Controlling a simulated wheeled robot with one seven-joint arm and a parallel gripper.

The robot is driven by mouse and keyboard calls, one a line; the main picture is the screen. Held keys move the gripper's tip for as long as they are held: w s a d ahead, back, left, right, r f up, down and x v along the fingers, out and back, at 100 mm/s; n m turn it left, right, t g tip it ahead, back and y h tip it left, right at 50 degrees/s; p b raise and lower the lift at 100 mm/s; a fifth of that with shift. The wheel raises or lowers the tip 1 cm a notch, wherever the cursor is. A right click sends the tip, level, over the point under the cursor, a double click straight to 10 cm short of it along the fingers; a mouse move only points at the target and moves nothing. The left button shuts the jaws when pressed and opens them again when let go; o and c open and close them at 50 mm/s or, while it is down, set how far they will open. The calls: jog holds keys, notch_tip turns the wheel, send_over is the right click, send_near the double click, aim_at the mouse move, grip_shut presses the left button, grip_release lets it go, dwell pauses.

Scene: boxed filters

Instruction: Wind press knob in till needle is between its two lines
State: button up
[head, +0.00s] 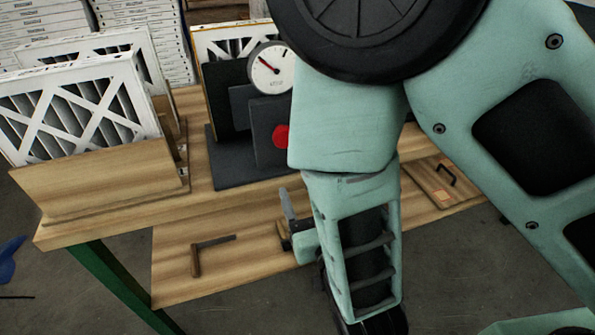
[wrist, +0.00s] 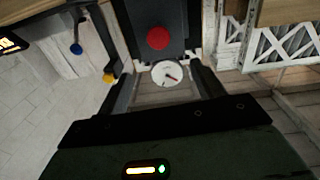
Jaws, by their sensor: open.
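The press (head: 228,115) is dark grey upright plates on a dark base, standing on the wooden bench. Its round red knob (head: 281,137) is partly hidden by my arm in the head view. The knob shows whole in the wrist view (wrist: 159,38). The white round gauge (head: 270,68) is above the knob, its red needle pointing up and left. The gauge also shows in the wrist view (wrist: 167,73); its two lines are too small to make out. My gripper (wrist: 166,80) is open, its fingers either side of the gauge in that view, apart from the knob.
A wooden holder (head: 115,180) with white-framed filters (head: 75,110) stands left of the press. An L-shaped tool (head: 208,252) lies on the lower shelf. A panel with a black handle (head: 445,175) is at right. A blue knob (wrist: 77,48) shows in the wrist view.

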aim_at(286, 140)
jog(key=w+a+b, duration=0.1)
jog(key=b, duration=1.2)
jog(key=shift+w+a+f+t+h, duration=0.1)
jog(key=shift+f+t+h, duration=0.2)
jog(key=shift+f, duration=0.1)
jog(key=shift+g+y, duration=0.4)
jog(key=shift+y, duration=0.2)
jog(key=b+x, duration=0.1)
jog(key=x, duration=0.3)
jog(key=d+b+x, duration=0.1)
jog(key=x, duration=0.4)
jog(key=b+x, duration=0.1)
jog(key=x, duration=0.4)
jog(key=shift+w+d+r, duration=0.25)
jog(key=shift+w, duration=0.15)
jog(key=c, duration=1)
